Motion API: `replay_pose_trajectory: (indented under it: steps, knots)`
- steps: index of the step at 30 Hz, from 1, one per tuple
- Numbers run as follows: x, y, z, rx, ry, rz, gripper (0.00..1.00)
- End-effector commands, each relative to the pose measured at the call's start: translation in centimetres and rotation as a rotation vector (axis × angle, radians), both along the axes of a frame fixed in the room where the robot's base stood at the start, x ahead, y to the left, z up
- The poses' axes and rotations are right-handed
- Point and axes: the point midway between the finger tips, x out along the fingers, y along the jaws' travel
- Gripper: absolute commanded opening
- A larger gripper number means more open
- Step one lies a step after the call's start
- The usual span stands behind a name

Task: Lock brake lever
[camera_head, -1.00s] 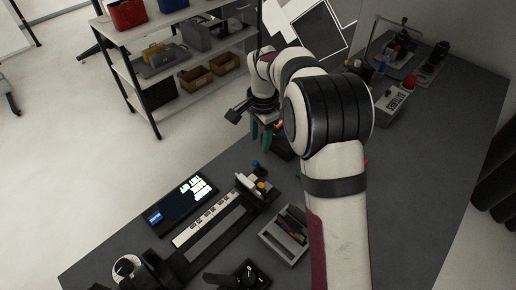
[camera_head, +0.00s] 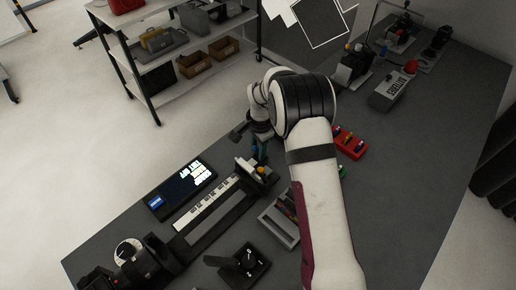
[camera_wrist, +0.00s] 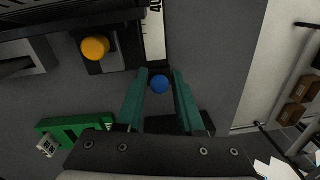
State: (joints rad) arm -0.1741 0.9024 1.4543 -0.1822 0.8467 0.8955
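A blue round knob (camera_wrist: 159,84) shows between the two teal fingers of my gripper (camera_wrist: 160,75) in the wrist view. The fingers are apart, with visible gaps on both sides of the knob; contact is not seen. A yellow-orange knob (camera_wrist: 95,47) stands to the left on a dark carriage, outside the fingers. In the head view my gripper (camera_head: 261,150) points down at the far end of the long rail device (camera_head: 213,234), beside the yellow knob (camera_head: 261,170). The blue knob is hidden there. I cannot tell which knob is the brake lever.
A display (camera_head: 183,190) stands left of the rail. A grey tray (camera_head: 275,235) lies to the right, with a black knob unit (camera_head: 238,265) in front. A red box (camera_head: 350,142) and a grey box (camera_head: 388,98) are farther back. The table's right side is clear.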

Motion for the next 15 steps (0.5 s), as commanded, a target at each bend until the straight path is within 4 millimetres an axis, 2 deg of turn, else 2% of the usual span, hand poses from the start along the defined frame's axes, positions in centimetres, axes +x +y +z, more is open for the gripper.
replay_pose_trajectory:
  steps: [1,5,15]
  knots:
    - [-0.03,-0.02,0.01,-0.001,0.001,0.000,0.24]
    - [-0.05,-0.03,0.00,-0.001,0.002,-0.001,0.01]
    - [-0.39,-0.09,-0.27,-0.049,-0.030,-0.001,0.00]
